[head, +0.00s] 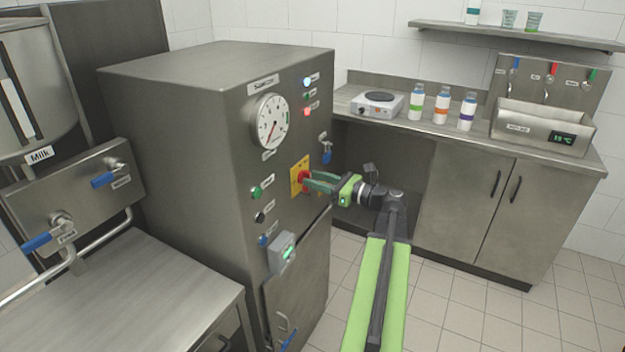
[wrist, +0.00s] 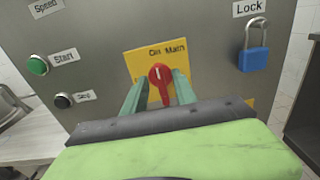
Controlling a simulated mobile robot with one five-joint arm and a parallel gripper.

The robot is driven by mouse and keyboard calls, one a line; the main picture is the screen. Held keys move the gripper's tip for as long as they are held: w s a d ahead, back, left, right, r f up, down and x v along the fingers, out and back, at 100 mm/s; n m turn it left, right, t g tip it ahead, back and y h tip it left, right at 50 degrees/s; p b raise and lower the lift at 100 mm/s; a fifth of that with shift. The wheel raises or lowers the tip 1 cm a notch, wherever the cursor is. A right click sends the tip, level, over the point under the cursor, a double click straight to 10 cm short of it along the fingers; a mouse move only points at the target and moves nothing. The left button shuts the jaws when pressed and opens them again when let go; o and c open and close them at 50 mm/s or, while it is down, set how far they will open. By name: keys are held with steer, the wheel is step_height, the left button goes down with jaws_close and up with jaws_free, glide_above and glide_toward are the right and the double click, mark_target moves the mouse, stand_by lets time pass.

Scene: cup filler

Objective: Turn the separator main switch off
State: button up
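The separator main switch is a red rotary knob on a yellow plate on the separator's grey front. In the head view the knob (head: 303,176) is partly hidden by my gripper (head: 313,180). In the wrist view the knob (wrist: 160,80) shows clearly, its handle roughly upright under the words "On" and "Main" on the yellow plate (wrist: 140,60). My gripper's two green fingers (wrist: 159,85) stand on either side of the knob, spread apart. I cannot tell if either finger touches it.
A blue padlock (wrist: 254,58) marked Lock hangs right of the switch. Start (wrist: 38,64) and stop (wrist: 63,101) buttons sit to its left. A round gauge (head: 270,121) is above. A counter with bottles (head: 441,105) stands behind; the tiled floor (head: 480,310) is clear.

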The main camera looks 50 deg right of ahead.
steer(key=shift+w+a, duration=0.15)
steer(key=shift+w, duration=0.5)
jaws_close()
